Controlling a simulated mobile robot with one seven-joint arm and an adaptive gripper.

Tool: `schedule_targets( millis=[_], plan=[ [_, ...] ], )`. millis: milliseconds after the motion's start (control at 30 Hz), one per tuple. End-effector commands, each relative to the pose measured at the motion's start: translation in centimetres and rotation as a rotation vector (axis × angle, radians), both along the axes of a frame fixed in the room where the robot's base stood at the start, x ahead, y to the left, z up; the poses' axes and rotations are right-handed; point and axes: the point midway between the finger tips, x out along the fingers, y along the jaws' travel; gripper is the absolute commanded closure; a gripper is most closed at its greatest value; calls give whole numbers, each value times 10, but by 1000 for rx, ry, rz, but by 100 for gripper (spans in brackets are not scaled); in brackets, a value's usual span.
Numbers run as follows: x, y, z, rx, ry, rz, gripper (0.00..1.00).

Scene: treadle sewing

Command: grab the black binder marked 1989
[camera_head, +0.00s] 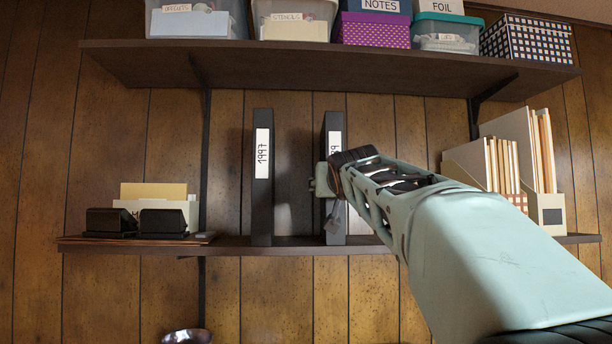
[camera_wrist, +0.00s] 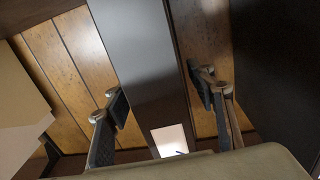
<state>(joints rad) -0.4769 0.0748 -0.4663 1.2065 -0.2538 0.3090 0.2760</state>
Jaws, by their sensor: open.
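The black binder (camera_head: 335,228) on the right of the two stands upright on the lower shelf. My gripper hides the lower part of its white label, and only the last digits show, seemingly 89. In the wrist view the same binder (camera_wrist: 138,50) runs between my fingers, with its white label near the bottom. My gripper (camera_head: 334,190) is open in front of its spine. In the wrist view my gripper (camera_wrist: 157,96) has one finger on each side of the binder, with gaps visible; I cannot tell how deep the fingertips reach.
Another black binder (camera_head: 262,205), marked 1997, stands left of it with a gap between. File holders (camera_head: 548,212) stand to the right, behind my arm. Black boxes (camera_head: 163,222) sit at the left of the lower shelf (camera_head: 225,246). The upper shelf (camera_head: 330,62) holds several storage boxes.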

Motion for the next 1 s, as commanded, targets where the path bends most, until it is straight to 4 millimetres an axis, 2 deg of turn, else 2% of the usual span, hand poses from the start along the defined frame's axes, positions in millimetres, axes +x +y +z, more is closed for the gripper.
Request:
schedule_targets(
  millis=[33,300,633,1000],
  plan=[
    [7,-2,5,-2,3,-2,49],
    [33,-4,4,-1,1,-1,49],
    [36,-3,1,0,0,0,49],
    [36,-3,1,0,0,0,90]
  ],
)
